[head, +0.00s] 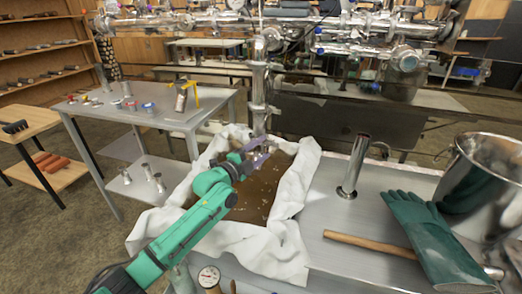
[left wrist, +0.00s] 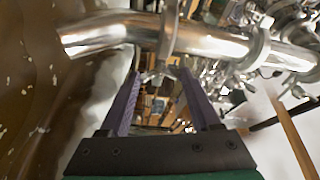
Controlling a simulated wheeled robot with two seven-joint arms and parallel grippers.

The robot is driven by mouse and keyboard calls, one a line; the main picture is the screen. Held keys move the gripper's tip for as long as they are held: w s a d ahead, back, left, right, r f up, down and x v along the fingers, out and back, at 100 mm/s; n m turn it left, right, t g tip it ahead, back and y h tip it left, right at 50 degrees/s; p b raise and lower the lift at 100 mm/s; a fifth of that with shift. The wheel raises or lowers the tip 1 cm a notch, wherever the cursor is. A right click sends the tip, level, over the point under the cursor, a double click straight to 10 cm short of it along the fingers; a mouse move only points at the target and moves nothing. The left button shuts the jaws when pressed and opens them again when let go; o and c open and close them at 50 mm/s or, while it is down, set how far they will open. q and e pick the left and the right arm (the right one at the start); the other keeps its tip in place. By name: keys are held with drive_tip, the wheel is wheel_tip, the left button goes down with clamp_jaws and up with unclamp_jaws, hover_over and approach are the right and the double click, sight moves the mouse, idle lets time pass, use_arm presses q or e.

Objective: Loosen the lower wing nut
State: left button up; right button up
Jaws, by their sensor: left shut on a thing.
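My left gripper (head: 262,146) reaches over the lined basin to the lower end of the upright steel pipe (head: 258,92). In the left wrist view the purple fingers of this gripper (left wrist: 159,75) stand on either side of the small metal lower wing nut (left wrist: 158,72), at the foot of a clamp ring (left wrist: 171,28). The fingers are shut on the wing nut. The ring goes around a shiny pipe (left wrist: 100,32). In the head view the arm and fingers hide the wing nut. My right gripper is not in view.
A basin with white cloth (head: 285,245) holds brown liquid (head: 255,195) beneath the gripper. To its right, a steel counter (head: 335,235) carries an upright tube (head: 355,165), green gloves (head: 430,235), a wooden handle (head: 370,243) and a large pot (head: 482,180). A side table (head: 165,105) stands left.

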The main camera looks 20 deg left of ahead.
use_arm(q)
drive_tip(key=shift+f, duration=0.1)
drive_tip(key=shift+d+n+t+y, duration=0.1)
drive_tip(key=shift+n+t+y, duration=0.3)
drive_tip(key=shift+n, duration=3.3)
drive_tip(key=o, duration=1.4)
